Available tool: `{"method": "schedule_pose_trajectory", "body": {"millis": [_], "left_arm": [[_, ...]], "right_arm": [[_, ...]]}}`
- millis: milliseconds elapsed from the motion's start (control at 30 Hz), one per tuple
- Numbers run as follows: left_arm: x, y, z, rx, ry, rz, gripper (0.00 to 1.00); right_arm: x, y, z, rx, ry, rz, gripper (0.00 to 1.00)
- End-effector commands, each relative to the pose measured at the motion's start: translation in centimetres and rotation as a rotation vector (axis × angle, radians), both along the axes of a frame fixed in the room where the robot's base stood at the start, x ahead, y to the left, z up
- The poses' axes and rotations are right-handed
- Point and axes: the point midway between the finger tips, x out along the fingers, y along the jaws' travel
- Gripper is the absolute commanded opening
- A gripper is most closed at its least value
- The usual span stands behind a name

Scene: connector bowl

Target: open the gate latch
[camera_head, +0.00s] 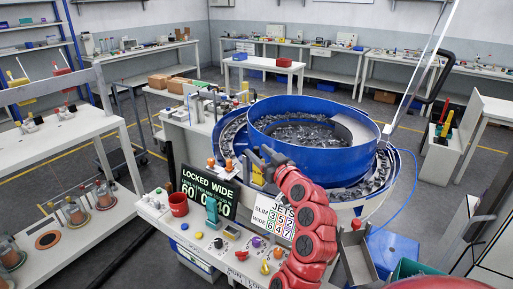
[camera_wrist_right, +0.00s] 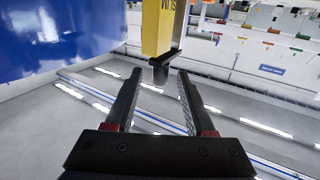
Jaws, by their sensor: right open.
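My right gripper (camera_head: 264,160) is at the end of the red arm, in front of the blue bowl (camera_head: 290,150). In the right wrist view, its two black fingers (camera_wrist_right: 159,76) are apart. A yellow bar (camera_wrist_right: 158,25) with dark lettering comes down from the top of that view. Its black end piece (camera_wrist_right: 160,60) lies in line with the gap between the fingertips; I cannot tell whether they touch. I cannot tell for sure that this bar is the gate latch. A sign (camera_head: 208,195) reads "LOCKED WIDE". My left gripper is not in view.
The bench front (camera_head: 190,235) carries a red mug (camera_head: 178,204), a teal device (camera_head: 212,210) and several coloured knobs. A number card (camera_head: 273,217) stands close beside my right arm. A blue wall (camera_wrist_right: 60,40) is near the gripper in the wrist view.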

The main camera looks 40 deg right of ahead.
Motion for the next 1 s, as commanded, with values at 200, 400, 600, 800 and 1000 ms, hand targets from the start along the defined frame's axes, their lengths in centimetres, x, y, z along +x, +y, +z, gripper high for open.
{"method": "schedule_pose_trajectory", "body": {"millis": [200,400,600,800,1000], "left_arm": [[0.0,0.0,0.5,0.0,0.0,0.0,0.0],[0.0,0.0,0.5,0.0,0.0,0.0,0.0],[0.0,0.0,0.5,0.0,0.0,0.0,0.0],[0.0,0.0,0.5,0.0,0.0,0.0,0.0],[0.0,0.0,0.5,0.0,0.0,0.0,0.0]], "right_arm": [[1.6,-0.1,0.0,-0.001,0.002,0.0,0.55],[1.9,-0.2,-0.1,0.0,0.0,-0.001,0.55],[1.8,-0.2,-0.1,0.0,0.0,-0.001,0.4],[1.8,-0.2,-0.1,0.0,0.0,-0.001,0.04],[1.8,-0.2,-0.1,0.0,0.0,-0.001,0.0]]}}
